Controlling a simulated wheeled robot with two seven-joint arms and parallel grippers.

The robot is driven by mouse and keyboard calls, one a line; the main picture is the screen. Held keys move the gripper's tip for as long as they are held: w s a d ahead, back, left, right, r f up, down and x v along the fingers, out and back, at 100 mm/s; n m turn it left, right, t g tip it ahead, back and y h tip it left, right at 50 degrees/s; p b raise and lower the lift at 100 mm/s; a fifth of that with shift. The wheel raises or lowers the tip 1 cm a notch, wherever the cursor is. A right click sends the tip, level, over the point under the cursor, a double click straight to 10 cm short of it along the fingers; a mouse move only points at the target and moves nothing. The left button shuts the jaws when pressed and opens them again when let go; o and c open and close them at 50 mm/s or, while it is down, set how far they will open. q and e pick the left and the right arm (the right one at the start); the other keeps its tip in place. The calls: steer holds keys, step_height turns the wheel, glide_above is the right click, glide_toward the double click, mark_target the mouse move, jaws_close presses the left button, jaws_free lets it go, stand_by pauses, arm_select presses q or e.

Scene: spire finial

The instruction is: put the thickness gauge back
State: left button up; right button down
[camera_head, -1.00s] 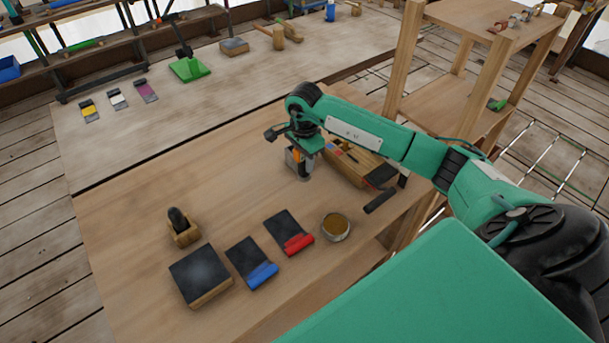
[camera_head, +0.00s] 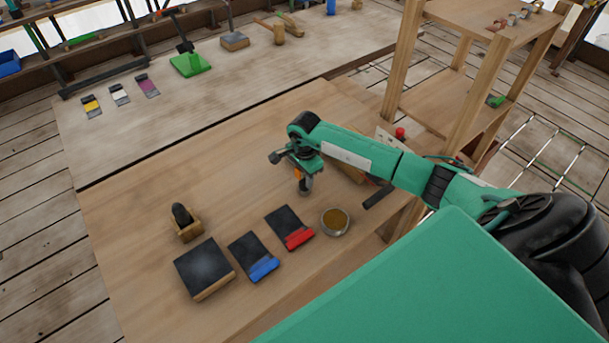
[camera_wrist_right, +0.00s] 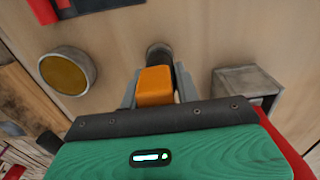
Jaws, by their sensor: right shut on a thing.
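The thickness gauge (camera_wrist_right: 155,86), an orange block with a dark round end, is between the fingers of my right gripper (camera_wrist_right: 156,92). In the head view, my right gripper (camera_head: 303,172) is over the wooden table, with a grey cylindrical end pointing down below it. I cannot tell whether that end touches the table. An open grey box (camera_wrist_right: 248,88) stands apart from the gauge, to its right in the right wrist view. My arm and gripper seem to hide this box in the head view. My left gripper is not in view.
A round tin with amber contents (camera_head: 335,222), a red-edged scraper (camera_head: 288,227), a blue-edged one (camera_head: 253,257) and a dark-topped block (camera_head: 203,266) stand in front. A wooden box (camera_head: 350,172) is partly behind my arm. The table's left part is clear.

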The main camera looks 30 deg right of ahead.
steer(key=c, duration=1)
jaws_free()
steer(key=shift+r, duration=0.35)
step_height(320, 180, up, 11)
steer(key=b, duration=0.4)
steer(key=shift+f, duration=0.2)
steer(key=shift+r, duration=0.5)
